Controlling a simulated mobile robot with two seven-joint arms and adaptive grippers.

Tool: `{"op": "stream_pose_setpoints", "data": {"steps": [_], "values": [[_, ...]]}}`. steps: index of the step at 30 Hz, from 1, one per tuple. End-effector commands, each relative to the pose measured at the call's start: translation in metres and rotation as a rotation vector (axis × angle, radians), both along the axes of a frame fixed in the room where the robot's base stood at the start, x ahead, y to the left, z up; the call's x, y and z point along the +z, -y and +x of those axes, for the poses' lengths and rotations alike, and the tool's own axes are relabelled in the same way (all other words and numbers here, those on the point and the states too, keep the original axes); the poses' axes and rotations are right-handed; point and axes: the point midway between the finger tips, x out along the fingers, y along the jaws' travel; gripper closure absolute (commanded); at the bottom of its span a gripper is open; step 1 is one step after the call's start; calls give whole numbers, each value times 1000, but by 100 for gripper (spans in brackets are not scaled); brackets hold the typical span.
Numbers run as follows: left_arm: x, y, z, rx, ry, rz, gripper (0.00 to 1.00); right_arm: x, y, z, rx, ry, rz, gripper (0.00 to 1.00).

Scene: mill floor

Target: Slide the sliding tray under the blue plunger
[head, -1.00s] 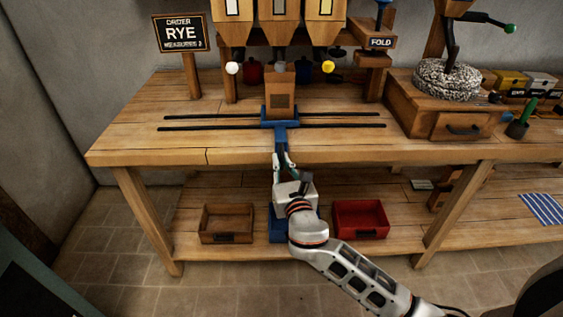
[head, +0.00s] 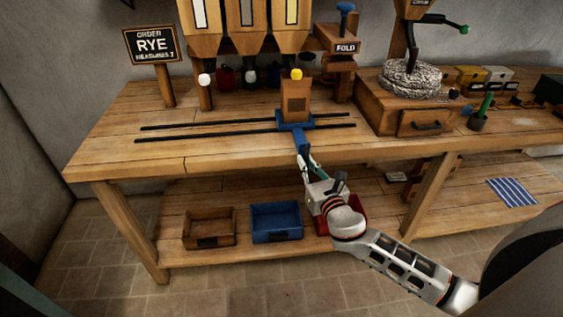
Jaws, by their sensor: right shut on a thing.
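The sliding tray (head: 294,123) is a blue base on two dark rails, in the right part of their length. A brown box-shaped bag (head: 295,101) stands upright on it. My right gripper (head: 305,164) is shut on the tray's blue handle (head: 302,143), which sticks out over the bench's front edge. The blue plunger (head: 346,8) is at the top of a wooden stand with a FOLD sign (head: 345,48), to the right of the tray. The tray is in front of the right hopper's yellow knob (head: 296,74), left of the plunger. My left gripper is not in view.
The rails (head: 210,132) run on to the right, clear of things. Three hoppers (head: 245,25) hang behind. A millstone (head: 412,80) on a wooden drawer box stands at the right. Brown (head: 208,228), blue (head: 276,222) and red bins sit on the lower shelf, the red partly hidden.

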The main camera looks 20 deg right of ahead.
Motion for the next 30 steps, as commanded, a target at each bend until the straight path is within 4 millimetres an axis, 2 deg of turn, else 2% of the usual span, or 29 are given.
{"op": "stream_pose_setpoints", "data": {"steps": [1,6,15,22,30], "values": [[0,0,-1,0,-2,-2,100,0,16,-5,-2,-2,-6,100],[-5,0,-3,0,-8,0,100,-2,58,-17,-1,-2,-5,100],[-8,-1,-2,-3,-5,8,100,-3,113,-33,-1,-2,-2,100],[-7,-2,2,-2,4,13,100,-2,132,-38,0,-1,1,100],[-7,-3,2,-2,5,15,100,-1,138,-39,-2,0,0,100]]}}
